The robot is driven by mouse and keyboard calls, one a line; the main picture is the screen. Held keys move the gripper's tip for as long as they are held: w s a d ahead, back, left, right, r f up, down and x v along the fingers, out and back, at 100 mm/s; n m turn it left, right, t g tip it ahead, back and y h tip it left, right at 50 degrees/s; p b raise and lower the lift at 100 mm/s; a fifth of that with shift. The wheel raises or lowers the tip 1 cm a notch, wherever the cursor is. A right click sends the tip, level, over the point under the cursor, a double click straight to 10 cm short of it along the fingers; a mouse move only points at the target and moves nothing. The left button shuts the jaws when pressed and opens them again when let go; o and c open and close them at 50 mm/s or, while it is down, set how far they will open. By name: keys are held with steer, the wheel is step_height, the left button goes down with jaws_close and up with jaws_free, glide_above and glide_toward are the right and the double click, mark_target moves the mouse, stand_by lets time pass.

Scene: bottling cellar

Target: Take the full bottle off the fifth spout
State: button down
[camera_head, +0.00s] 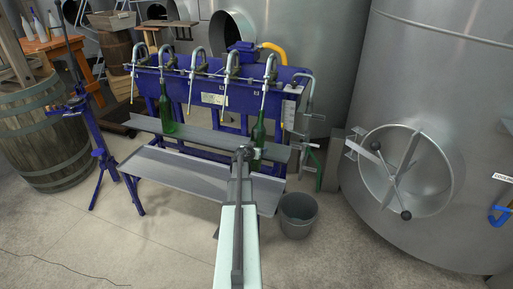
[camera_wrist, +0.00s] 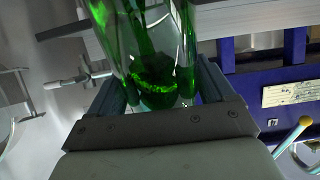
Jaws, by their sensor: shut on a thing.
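A green bottle (camera_head: 259,131) stands upright under the fifth spout (camera_head: 268,68) from the left on the blue filler, above the grey ledge. The spout's tube runs down toward its neck; I cannot tell whether it is inside. My gripper (camera_head: 250,152) reaches the bottle's lower part from the front. In the wrist view the green bottle (camera_wrist: 157,75) fills the space between the two fingers of my gripper (camera_wrist: 160,88), which is shut on it. The fill level is not clear. My gripper and arm hide part of the bottle's base.
Another green bottle (camera_head: 167,108) stands under the second spout. A grey ledge (camera_head: 200,135) and a lower tray (camera_head: 180,172) run along the filler's front. A grey bucket (camera_head: 298,215) stands at right. A steel tank (camera_head: 440,60) with a round hatch is further right. Front floor is clear.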

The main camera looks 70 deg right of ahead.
steer(key=shift+a+f, duration=0.85)
steer(key=shift+f, duration=0.9)
steer(key=shift+a+f, duration=0.8)
steer(key=shift+f, duration=0.95)
steer(key=shift+a+f, duration=0.85)
steer(key=shift+f, duration=0.9)
steer(key=f+v, duration=0.1)
steer(key=v, duration=0.6)
steer(key=shift+a, duration=0.35)
steer(key=a+r+h, duration=0.4)
steer(key=r+h, duration=0.1)
steer(key=r, duration=0.6)
steer(key=shift+a, duration=0.25)
